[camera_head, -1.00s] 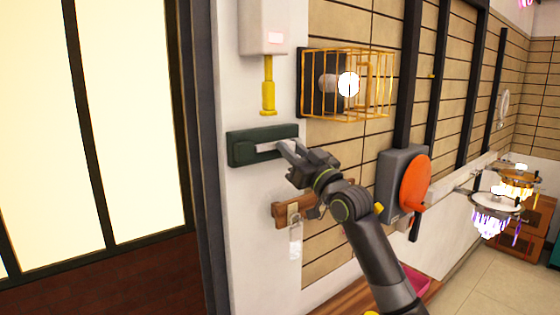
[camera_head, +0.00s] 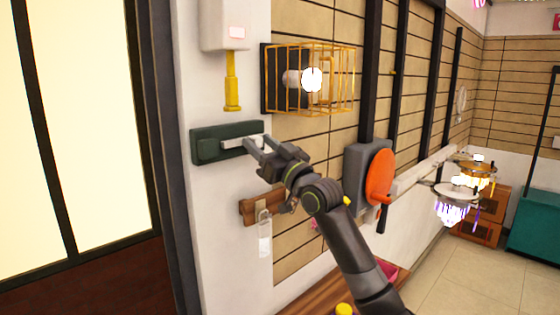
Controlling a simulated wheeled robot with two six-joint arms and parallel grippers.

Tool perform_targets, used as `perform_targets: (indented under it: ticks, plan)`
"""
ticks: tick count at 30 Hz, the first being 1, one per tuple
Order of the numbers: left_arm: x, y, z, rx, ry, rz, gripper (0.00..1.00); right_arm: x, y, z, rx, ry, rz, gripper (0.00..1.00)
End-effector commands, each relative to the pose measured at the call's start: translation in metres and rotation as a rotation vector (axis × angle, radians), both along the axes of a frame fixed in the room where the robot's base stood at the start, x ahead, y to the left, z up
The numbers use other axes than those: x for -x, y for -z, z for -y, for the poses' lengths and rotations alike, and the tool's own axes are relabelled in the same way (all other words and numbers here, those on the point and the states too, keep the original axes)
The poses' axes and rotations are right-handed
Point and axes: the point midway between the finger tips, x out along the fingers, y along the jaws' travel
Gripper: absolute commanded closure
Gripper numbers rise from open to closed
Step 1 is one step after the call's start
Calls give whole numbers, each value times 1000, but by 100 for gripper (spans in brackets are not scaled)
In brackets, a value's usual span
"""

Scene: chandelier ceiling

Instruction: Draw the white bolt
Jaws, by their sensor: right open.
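The white bolt (camera_head: 232,146) lies level in a dark green housing (camera_head: 206,149) fixed to the white wall, left of centre. My right gripper (camera_head: 256,147) is at the right end of the bolt, with its fingers open. The fingers overlap the bolt's right end in the picture, so part of that end is hidden. I cannot tell whether they touch it. My left gripper is out of view.
A yellow handle (camera_head: 232,82) hangs from a white box above the housing. A wire cage (camera_head: 335,80) with a lit bulb is at upper right. A wooden block (camera_head: 250,208) with a hanging tag is below. An orange disc (camera_head: 379,177) stands out at right.

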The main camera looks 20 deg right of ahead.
Motion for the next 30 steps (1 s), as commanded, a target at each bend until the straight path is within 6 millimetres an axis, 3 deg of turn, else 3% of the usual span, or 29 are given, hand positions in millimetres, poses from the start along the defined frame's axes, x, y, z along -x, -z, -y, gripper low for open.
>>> perform_targets:
  ticks: [5, 18, 30]
  plan:
    - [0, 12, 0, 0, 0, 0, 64, 19, 13, 8, 4, 3, 1, 55]
    - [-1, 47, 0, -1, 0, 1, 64, 97, 48, 37, 8, 4, 1, 55]
    - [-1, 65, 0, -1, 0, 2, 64, 140, 65, 54, 3, 6, 0, 55]
